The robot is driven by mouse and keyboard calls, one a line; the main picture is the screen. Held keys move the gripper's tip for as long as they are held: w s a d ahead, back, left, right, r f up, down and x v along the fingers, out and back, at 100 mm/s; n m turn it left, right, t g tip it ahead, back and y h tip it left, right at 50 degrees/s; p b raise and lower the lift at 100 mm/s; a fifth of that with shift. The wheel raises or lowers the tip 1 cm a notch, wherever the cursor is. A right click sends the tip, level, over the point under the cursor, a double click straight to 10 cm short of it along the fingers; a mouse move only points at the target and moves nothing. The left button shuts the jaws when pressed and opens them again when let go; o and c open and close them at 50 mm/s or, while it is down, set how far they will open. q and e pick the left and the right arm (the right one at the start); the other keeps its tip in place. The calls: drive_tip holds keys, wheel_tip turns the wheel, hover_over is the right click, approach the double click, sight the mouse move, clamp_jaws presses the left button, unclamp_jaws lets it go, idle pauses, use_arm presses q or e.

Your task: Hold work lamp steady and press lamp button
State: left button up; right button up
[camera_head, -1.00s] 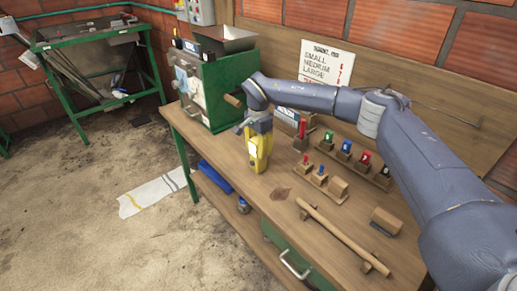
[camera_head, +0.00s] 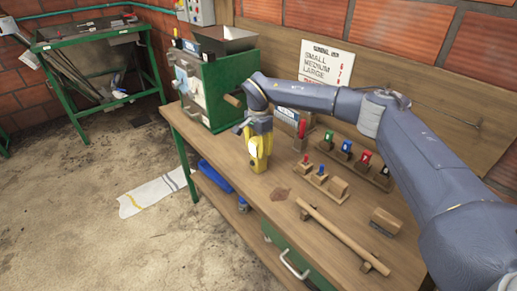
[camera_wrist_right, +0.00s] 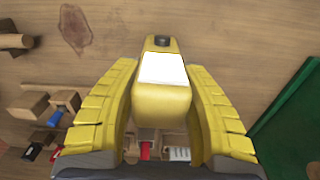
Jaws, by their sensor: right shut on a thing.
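The yellow work lamp (camera_head: 260,154) stands upright on the wooden bench, with a white panel on its face. In the right wrist view the lamp (camera_wrist_right: 162,98) shows its white panel and a dark round button (camera_wrist_right: 161,41) at its far end. My right gripper (camera_head: 256,124) reaches the lamp from above and behind. In the right wrist view its yellow fingers (camera_wrist_right: 160,112) are on both sides of the lamp body, shut on it. My left gripper is in neither view.
The green machine (camera_head: 222,88) with a hopper stands left of the lamp. Small coloured-topped blocks (camera_head: 347,152) on wooden racks and a long wooden rod (camera_head: 336,230) lie to the right. A brown stain (camera_head: 280,194) marks bare bench in front.

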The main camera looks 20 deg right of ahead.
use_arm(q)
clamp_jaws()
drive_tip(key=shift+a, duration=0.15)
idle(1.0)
